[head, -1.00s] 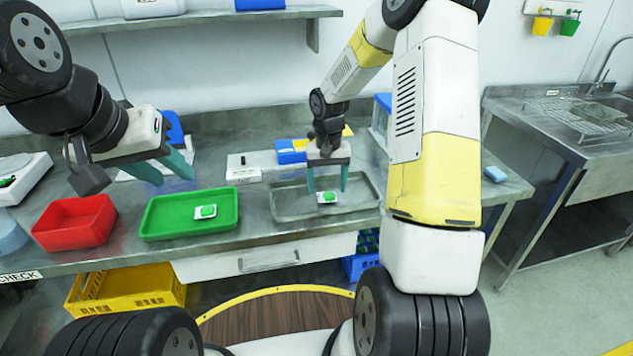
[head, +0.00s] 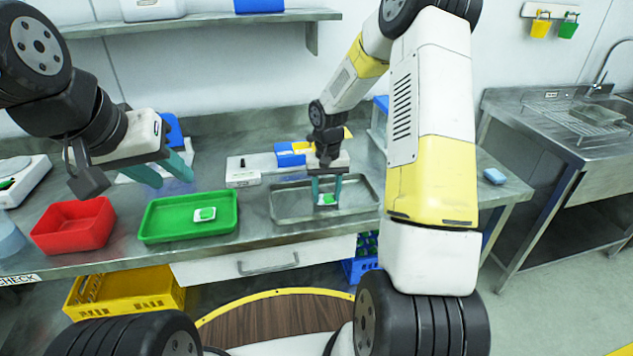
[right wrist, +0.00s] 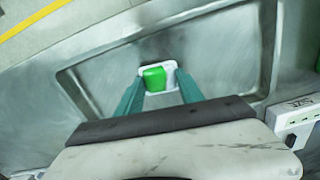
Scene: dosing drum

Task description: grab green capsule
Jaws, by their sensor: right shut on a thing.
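A green capsule in a white, squarish body sits at the metal tray (head: 285,212); its green face (head: 327,198) shows between my right fingers. My right gripper (head: 327,203) points down there and is shut on it. In the right wrist view the green capsule (right wrist: 154,79) with its white edge lies between the two teal fingertips (right wrist: 160,84). A second green and white piece (head: 204,214) lies on the green tray (head: 160,229). My left gripper (head: 172,176) is open and empty, above the bench behind the green tray.
A red bin (head: 75,226) stands left of the green tray. A white device (head: 243,178) and blue and yellow boxes (head: 291,153) stand behind the metal tray. A yellow crate (head: 125,291) is below the bench. A sink (head: 600,112) is at the right.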

